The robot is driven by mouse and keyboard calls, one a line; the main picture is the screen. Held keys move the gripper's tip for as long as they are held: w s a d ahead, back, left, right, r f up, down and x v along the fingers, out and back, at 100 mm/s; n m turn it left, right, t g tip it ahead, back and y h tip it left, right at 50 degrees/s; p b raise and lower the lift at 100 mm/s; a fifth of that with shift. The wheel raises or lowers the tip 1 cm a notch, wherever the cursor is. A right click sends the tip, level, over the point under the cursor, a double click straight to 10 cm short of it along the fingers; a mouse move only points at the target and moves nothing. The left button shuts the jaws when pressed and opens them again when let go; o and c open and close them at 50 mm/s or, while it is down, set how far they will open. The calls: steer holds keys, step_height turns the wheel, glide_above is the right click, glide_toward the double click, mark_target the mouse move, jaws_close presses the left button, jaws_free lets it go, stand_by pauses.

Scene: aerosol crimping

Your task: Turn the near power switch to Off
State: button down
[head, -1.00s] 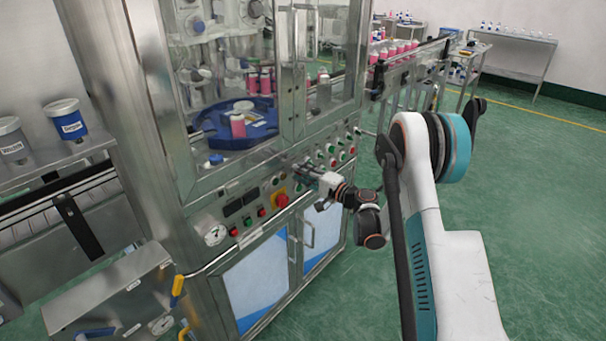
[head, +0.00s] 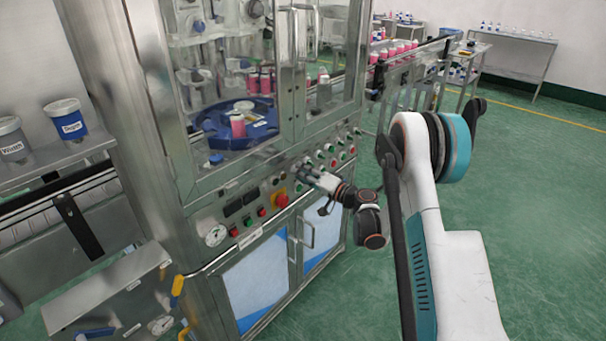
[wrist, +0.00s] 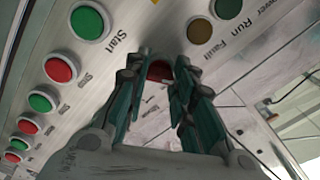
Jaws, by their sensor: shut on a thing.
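The crimping machine's steel control panel (head: 238,223) carries the controls. In the wrist view the two fingers of my gripper (wrist: 159,77) close around a dark red knob (wrist: 160,71), which I take for the near power switch. The fingers hide most of it, and its pointing direction cannot be read. In the head view my gripper (head: 309,172) is at the panel front, right of the red emergency button on its yellow plate (head: 281,200), and covers the knob there.
Green Start (wrist: 87,22) and red Stop (wrist: 60,69) buttons sit left of my fingers in the wrist view, with Run (wrist: 229,8) and Fault (wrist: 199,30) lamps above right. Green floor is open at right.

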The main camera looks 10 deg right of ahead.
steer(key=c, duration=1.4)
jaws_free()
steer(key=shift+f, duration=0.1)
steer(key=shift+o, duration=0.2)
steer(key=v, duration=1.2)
